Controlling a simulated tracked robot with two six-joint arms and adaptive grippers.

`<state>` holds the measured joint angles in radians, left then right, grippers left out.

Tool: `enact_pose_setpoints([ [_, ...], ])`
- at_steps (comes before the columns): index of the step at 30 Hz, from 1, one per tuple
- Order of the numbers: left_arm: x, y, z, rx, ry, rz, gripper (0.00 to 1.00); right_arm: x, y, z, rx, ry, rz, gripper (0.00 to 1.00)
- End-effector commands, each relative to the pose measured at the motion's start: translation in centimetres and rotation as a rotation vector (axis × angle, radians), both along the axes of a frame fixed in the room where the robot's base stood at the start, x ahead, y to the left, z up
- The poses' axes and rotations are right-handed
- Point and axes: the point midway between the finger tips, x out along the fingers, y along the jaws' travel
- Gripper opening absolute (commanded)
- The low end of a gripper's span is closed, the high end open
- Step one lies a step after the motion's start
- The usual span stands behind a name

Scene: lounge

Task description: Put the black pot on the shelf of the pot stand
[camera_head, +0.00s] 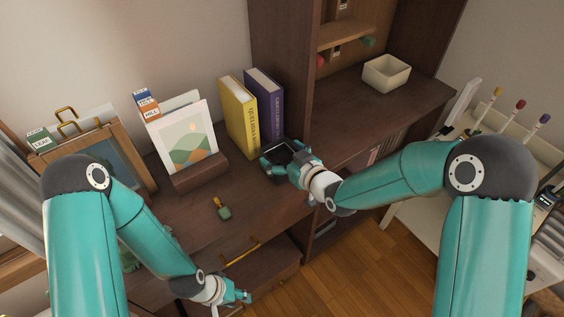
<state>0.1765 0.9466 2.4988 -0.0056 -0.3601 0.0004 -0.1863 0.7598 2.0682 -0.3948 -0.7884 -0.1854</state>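A small black square-rimmed thing, which looks like the black pot (283,147), is at the back of the dark wooden desk, in front of the purple book. My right gripper (284,160) is at it, with teal fingers around its sides. The fingers look closed on it, though the hand hides part of the contact. I cannot tell whether the pot touches the desk. My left gripper (243,296) is low in front of the desk, below a brass drawer handle, and looks empty. Its finger gap is too small to judge. I cannot surely single out the pot stand.
A yellow book (239,116) and a purple book (265,104) stand behind the pot. A picture card (187,142) stands in a wooden holder to the left. A small green item (223,211) lies on the desk. A white bowl (386,73) sits on the cabinet at right.

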Motion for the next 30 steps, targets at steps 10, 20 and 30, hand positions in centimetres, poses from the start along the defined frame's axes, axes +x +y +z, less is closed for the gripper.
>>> enact_pose_setpoints([
  [10,0.0,0.0,0.0,0.0,0.0,0.0,0.4,0.0,0.2,0.0,0.0,0.0,0.004,0.45],
  [20,0.0,0.0,0.0,0.0,0.0,0.0,0.4,0.0,0.3,0.9,0.0,-0.002,0.006,0.45],
  [30,0.0,0.0,-0.2,0.0,0.0,0.0,0.4,0.1,0.3,7.2,0.002,-0.01,0.004,0.45],
])
